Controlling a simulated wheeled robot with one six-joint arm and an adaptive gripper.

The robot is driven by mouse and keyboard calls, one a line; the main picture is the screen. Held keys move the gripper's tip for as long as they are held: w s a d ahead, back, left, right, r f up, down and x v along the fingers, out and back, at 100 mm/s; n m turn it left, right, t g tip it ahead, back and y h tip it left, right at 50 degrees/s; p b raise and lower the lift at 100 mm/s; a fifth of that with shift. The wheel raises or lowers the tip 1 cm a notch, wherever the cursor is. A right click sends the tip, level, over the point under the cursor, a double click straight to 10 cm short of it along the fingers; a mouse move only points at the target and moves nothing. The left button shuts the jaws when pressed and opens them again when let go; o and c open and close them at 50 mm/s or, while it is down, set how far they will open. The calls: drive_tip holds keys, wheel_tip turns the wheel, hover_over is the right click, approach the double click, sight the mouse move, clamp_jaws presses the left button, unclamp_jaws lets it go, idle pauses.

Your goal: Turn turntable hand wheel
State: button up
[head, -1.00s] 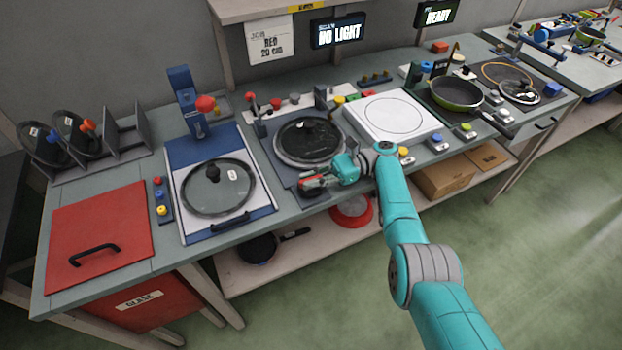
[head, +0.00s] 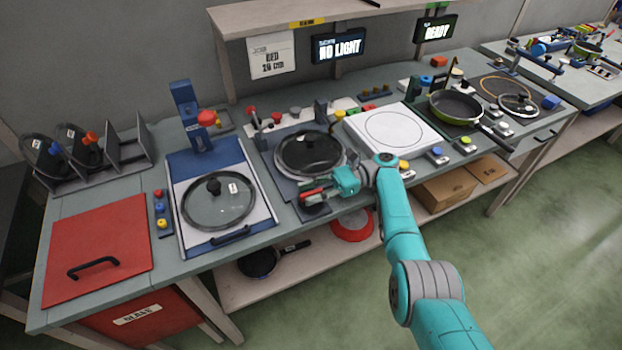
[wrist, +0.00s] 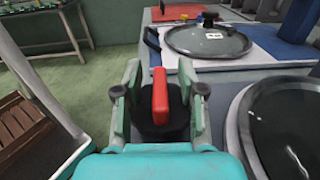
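The turntable (head: 279,187) is a dark grey plate with a black-rimmed glass lid (head: 309,151) on it. At its front edge is a black hand wheel (head: 316,210) with a red bar grip (head: 313,193). In the wrist view, the red grip (wrist: 160,96) stands up from the black wheel (wrist: 162,128). My gripper (head: 327,190) is at the front of the turntable. In the wrist view, my gripper (wrist: 161,104) is open, with one finger on each side of the red grip and a gap visible on both sides. The wheel is partly hidden by the fingers.
Left of the turntable is a blue-and-white station (head: 177,161) with a glass lid (head: 218,203). Right of it is a white plate (head: 365,144). Small buttons (head: 404,166) line the front edge. A red pan (head: 352,226) lies on the shelf below. The floor in front is free.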

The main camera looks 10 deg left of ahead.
sight(311, 192)
wheel_tip(311, 192, up, 9)
drive_tip(key=shift+r, duration=0.1)
idle(0.4)
drive_tip(key=shift+o, duration=0.2)
